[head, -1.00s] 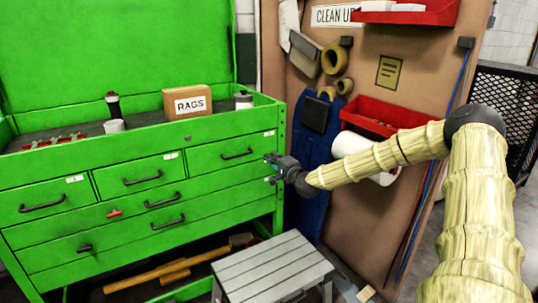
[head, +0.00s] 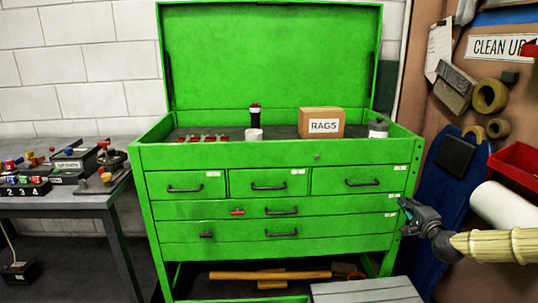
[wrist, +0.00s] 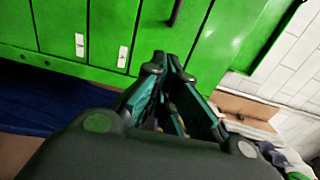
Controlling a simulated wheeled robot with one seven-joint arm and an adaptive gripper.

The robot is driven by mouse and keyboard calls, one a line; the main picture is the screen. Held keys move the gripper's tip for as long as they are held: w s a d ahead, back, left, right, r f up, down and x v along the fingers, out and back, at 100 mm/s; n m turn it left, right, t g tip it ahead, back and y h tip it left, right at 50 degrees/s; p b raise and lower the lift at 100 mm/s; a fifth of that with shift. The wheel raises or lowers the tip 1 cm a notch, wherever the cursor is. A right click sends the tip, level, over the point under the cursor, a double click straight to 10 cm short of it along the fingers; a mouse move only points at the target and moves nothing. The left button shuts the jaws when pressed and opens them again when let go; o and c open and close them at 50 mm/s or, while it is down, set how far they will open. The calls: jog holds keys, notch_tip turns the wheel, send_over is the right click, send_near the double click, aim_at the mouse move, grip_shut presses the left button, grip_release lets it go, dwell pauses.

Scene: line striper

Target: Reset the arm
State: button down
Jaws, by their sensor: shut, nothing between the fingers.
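My gripper (head: 418,218) is at the right of the head view, at the end of my pale, bamboo-like arm. It is in front of the right edge of the green tool chest (head: 350,232). In the wrist view the fingers (wrist: 166,62) come together at their tips with nothing between them. Beyond the tips is the green chest front (wrist: 135,20) with its white labels. I cannot tell how far the tips are from it.
A grey workbench (head: 80,203) with parts is at left.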

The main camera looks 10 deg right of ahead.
jog(key=s+a+f+n+g+y+p, duration=0.1)
jog(key=a+f+n+g, duration=0.15)
jog(key=a+f, duration=0.4)
jog(key=s+a+f+n+g+y+p, duration=0.2)
jog(key=a+f+n, duration=0.1)
jog(key=a, duration=0.6)
jog(key=s+a+f+n+g+p, duration=0.3)
jog(key=s+a+f+n+g, duration=0.2)
jog(key=s+a+f, duration=0.65)
jog(key=s+a+f+n+g+p, duration=0.1)
jog(key=s+a+f+n+g, duration=0.1)
jog(key=s, duration=0.9)
jog(key=s+a+f+n+g+p, duration=0.1)
jog(key=s+a+f+n+g, duration=0.2)
jog(key=s, duration=0.8)
jog(key=s+a+f+n+g+h+p, duration=0.1)
jog(key=s+a, duration=0.5)
jog(key=s, duration=0.6)
notch_tip(320, 180, down, 3)
jog(key=shift+a+f+n+g+p, duration=0.2)
jog(key=shift+n+g+p, duration=0.35)
jog(key=shift+n+g, duration=0.65)
